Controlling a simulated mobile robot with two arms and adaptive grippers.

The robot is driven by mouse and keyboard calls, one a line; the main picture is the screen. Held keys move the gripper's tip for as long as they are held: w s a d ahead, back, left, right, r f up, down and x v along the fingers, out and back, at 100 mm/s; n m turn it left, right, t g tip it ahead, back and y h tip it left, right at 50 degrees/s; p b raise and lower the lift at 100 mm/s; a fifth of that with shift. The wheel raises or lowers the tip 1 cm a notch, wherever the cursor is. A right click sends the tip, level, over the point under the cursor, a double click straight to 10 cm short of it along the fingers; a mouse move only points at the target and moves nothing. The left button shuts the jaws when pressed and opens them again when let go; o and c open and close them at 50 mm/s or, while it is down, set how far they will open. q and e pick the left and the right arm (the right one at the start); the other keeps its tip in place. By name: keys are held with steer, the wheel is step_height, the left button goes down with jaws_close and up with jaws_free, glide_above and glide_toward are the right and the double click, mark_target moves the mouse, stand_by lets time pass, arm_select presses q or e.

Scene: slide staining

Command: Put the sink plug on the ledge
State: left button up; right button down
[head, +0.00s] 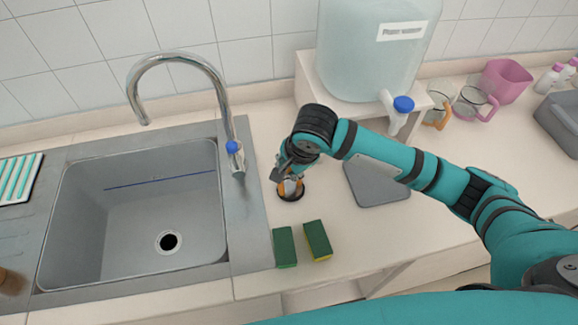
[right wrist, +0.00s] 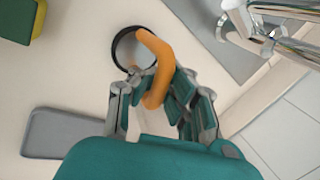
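The sink plug (head: 291,189) is a round, dark-rimmed piece with an orange loop, on the counter just right of the sink. It also shows in the right wrist view (right wrist: 131,50), its orange loop rising between my fingers. My right gripper (head: 290,174) points down over the plug. In the right wrist view, its fingers (right wrist: 164,85) are close together on both sides of the loop and appear shut on it. A low, pale ledge (head: 262,92) runs along the foot of the tiled wall. My left gripper is not in view.
The sink (head: 135,225) with its tall tap (head: 226,100) lies left. Two green sponges (head: 285,247) (head: 317,240) lie in front. A grey board (head: 378,187) is at right, under my arm. A large water container (head: 365,50) on a stand and several vessels stand behind.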

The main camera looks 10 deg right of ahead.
steer(key=c, duration=2)
jaws_free()
steer(key=o, duration=0.6)
steer(key=v, duration=1.2)
steer(key=shift+b, duration=0.3)
